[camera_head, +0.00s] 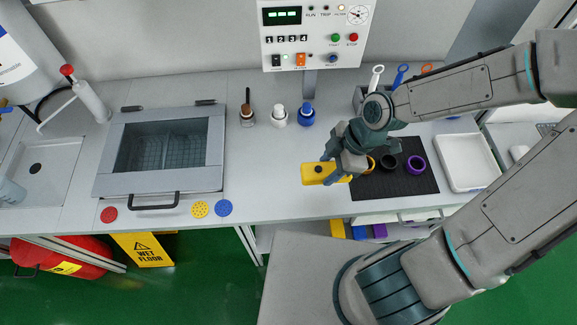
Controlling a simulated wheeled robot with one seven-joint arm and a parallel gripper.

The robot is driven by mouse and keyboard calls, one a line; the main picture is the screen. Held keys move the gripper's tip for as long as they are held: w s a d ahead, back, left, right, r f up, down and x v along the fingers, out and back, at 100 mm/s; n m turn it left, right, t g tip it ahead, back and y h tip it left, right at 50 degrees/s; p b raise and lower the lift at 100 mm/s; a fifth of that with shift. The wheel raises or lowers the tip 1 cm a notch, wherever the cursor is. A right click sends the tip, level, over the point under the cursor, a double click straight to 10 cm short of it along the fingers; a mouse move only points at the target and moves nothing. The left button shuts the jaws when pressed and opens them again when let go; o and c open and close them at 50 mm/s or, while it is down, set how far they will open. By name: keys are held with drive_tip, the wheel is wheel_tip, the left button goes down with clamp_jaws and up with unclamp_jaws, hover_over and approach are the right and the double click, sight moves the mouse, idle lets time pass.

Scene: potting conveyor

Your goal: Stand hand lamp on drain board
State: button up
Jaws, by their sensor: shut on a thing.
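A yellow, flat-sided thing with a dark round spot (311,174), which looks like the hand lamp, is at the middle of the counter, left of the black mat. My gripper (333,172) is shut on its right part, which the fingers partly hide. I cannot tell whether the thing touches the counter. A pale recessed panel with a dark round drain (48,185), which looks like the drain board, is at the far left of the counter.
A glass-lidded box (208,160) stands between the drain panel and my gripper. Several small bottles (279,116) stand behind. The black mat (425,184) with dark and purple rings and a white tray (467,181) are at right.

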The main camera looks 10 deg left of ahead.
drive_tip(key=a+f+b, duration=0.1)
drive_tip(key=a+f, duration=0.1)
drive_tip(key=a, duration=0.1)
drive_tip(key=w+a+f+b, duration=0.1)
drive_tip(key=a+f, duration=0.1)
drive_tip(key=a, duration=0.1)
drive_tip(key=w+a+f+b, duration=0.1)
drive_tip(key=a+f, duration=0.1)
drive_tip(key=a, duration=0.2)
drive_tip(key=shift+f+b, duration=0.1)
drive_tip(key=shift+b, duration=0.2)
drive_tip(key=shift+f+b, duration=0.45)
drive_tip(key=shift+f, duration=1.55)
drive_tip(key=shift+f, duration=0.1)
drive_tip(key=o, duration=1)
drive_tip(key=shift+o, duration=0.2)
drive_tip(key=p+v, duration=0.3)
drive_tip(key=v, duration=0.9)
drive_tip(key=shift+p, duration=0.35)
